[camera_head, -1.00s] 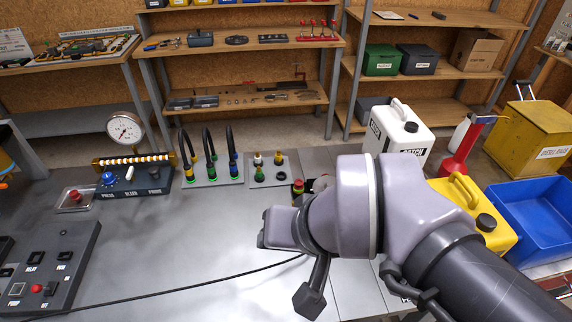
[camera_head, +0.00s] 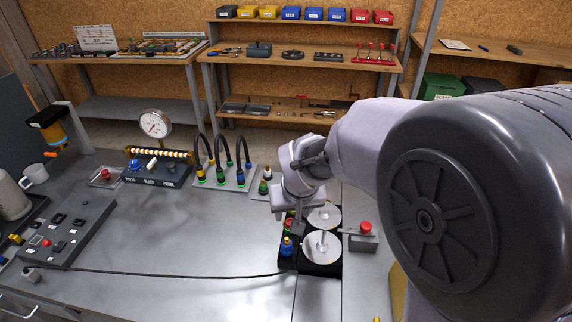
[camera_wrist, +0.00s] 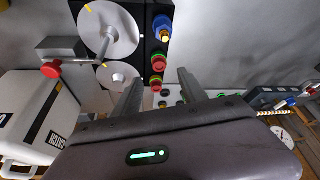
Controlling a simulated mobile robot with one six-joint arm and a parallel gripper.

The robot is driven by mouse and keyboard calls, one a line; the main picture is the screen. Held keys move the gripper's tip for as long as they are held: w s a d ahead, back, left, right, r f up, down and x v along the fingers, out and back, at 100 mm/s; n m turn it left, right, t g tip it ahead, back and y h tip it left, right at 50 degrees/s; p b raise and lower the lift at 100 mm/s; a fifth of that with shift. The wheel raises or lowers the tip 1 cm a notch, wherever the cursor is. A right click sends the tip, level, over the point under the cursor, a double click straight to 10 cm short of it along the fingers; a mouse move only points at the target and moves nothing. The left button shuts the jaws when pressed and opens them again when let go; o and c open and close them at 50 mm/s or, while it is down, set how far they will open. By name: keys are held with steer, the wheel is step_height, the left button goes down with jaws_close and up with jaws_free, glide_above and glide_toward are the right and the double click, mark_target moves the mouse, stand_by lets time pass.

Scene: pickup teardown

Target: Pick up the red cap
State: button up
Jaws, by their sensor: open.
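Two small red caps stand in a row on the black board in the wrist view: a red cap with a green ring (camera_wrist: 158,63) and another red cap (camera_wrist: 156,84) just behind it. I cannot tell which is the task's cap. In the head view a red cap (camera_head: 289,223) shows beside my gripper, partly hidden by it. My gripper (camera_wrist: 161,74) is open and empty, its two fingers on either side of the row in the wrist view. In the head view my gripper (camera_head: 297,226) hangs over the board's upper left. I cannot tell its height above the caps.
A blue cap (camera_head: 287,246) stands on the black board (camera_head: 327,267) near two grey discs. A grey block with a red knob (camera_head: 366,228) stands to the right. Looped hoses (camera_head: 222,160) rise at the back. A black cable crosses the clear bench front.

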steer(key=b+x, duration=0.2)
steer(key=x, duration=0.5)
steer(key=shift+d+f+b, duration=0.1)
steer(key=shift+f+b, duration=0.1)
steer(key=shift+b, duration=0.2)
steer(key=shift+s+r, duration=0.1)
steer(key=shift+r, duration=0.05)
jaws_close()
